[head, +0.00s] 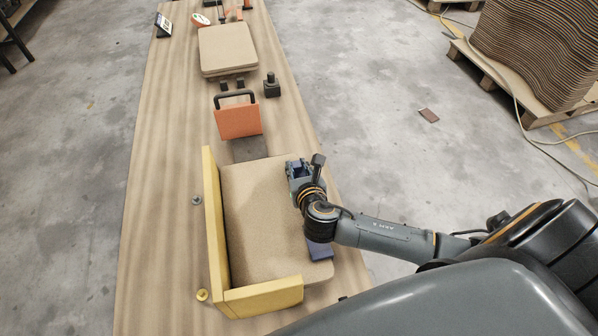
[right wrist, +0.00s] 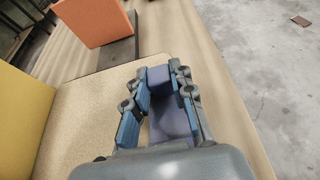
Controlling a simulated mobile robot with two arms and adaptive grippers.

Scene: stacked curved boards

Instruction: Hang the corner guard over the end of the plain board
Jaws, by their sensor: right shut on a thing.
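My right gripper (head: 298,170) is above the right part of a plain tan board (head: 255,200). It is shut on a purple-blue piece, which looks like the corner guard (head: 320,250). In the right wrist view the guard (right wrist: 168,118) runs between the two blue-padded fingers (right wrist: 160,95). In the head view my wrist and arm hide its middle, and its near end shows over the board's right side. I cannot tell whether the guard touches the board. My left gripper is not in view.
A yellow L-shaped fence (head: 262,297) borders the board's left and near sides. An orange block with a black handle (head: 238,122) stands beyond it, with a small black object (head: 271,86) and a tan stack (head: 227,48) farther back.

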